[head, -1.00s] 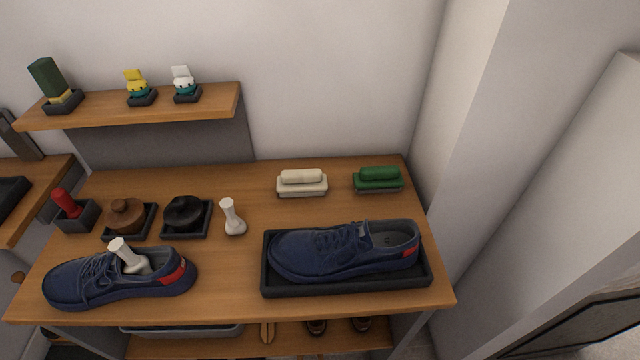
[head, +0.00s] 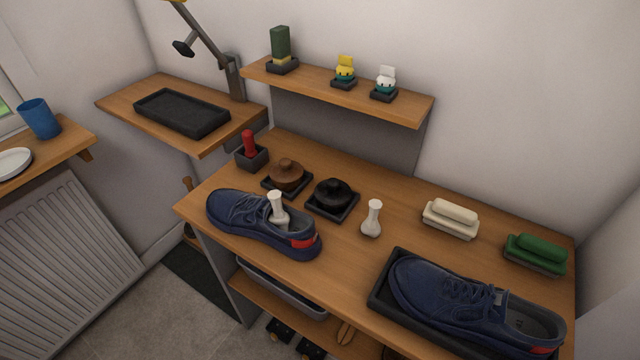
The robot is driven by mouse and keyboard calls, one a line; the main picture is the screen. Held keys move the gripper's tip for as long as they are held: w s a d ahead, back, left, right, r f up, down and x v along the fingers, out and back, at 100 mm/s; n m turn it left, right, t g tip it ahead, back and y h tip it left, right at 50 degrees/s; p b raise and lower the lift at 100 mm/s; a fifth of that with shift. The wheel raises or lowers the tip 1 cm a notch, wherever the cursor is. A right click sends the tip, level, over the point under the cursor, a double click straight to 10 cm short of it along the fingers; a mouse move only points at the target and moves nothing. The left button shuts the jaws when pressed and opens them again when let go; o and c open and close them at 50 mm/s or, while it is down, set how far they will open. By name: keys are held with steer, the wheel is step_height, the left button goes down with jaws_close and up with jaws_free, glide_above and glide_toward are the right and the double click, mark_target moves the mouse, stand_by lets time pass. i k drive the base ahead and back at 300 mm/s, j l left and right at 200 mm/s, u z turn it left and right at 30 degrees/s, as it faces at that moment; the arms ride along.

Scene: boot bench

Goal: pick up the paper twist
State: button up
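Two white paper twists show in the head view, each with a narrow neck and a wider end. One paper twist (head: 372,218) stands on the bench top, right of the black round-topped item. The other white twist (head: 277,208) sits upright in the opening of the left blue shoe (head: 243,222), its lower end partly hidden by the shoe. My gripper is not in view.
The bench (head: 345,250) also holds a black tray (head: 382,296) with another blue shoe (head: 450,290), a cream brush (head: 450,218), a green brush (head: 536,254), brown (head: 286,174) and black (head: 333,193) round-topped items, and a red-handled item (head: 249,145). A shelf (head: 408,108) overhangs the back.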

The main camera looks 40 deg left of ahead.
mark_target(279, 217)
steer(key=j+u, duration=0.35)
steer(key=i+j+u, duration=0.1)
steer(key=u, duration=0.25)
steer(key=i+j+u, duration=0.1)
steer(key=j+u, duration=0.25)
